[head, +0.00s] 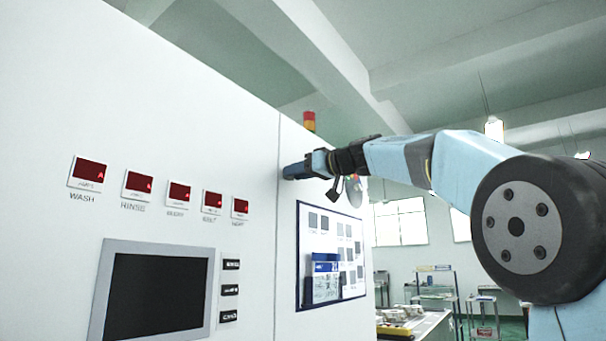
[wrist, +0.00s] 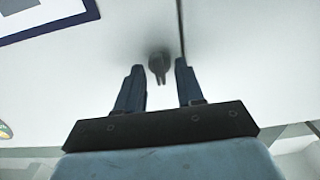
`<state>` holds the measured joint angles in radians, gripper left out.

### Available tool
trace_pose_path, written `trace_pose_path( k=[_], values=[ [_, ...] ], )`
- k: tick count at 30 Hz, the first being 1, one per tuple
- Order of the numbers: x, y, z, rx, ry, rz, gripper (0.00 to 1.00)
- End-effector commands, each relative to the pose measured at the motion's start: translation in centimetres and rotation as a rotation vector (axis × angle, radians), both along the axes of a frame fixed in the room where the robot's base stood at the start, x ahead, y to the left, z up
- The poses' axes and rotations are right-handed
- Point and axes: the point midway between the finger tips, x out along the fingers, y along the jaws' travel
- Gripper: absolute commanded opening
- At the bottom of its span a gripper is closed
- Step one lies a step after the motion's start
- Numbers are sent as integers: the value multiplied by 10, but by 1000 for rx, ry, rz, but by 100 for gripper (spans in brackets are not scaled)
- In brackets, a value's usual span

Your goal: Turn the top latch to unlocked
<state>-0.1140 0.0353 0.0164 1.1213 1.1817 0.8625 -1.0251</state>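The top latch (wrist: 159,62) is a small grey knob with a narrow prong-like end, on the white panel close to a dark vertical seam. In the wrist view it sits between the two blue fingers of my gripper (wrist: 160,67), with a visible gap on each side. My gripper is open and holds nothing. In the head view my gripper (head: 295,171) reaches the white cabinet face near the seam, and the latch cannot be made out there. I cannot tell how far the fingertips are from the panel.
The white cabinet (head: 240,130) carries a row of red displays (head: 131,185) and a dark screen (head: 155,292). A blue-framed notice board (head: 330,225) hangs below my gripper. A red and amber beacon (head: 309,121) stands above. Benches and shelves (head: 436,288) lie far behind.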

Motion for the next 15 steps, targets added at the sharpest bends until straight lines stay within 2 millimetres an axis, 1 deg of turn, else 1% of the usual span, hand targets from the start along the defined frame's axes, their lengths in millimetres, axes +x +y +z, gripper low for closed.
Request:
trace_pose_path(
  k=[4,7,11,15],
  values=[
    [-3,-5,1,0,-1,-2,37],
    [-11,-14,1,0,-2,-4,37],
    [-25,-32,1,0,-1,-4,37],
    [-42,-54,0,-1,-1,-3,37]
  ],
)
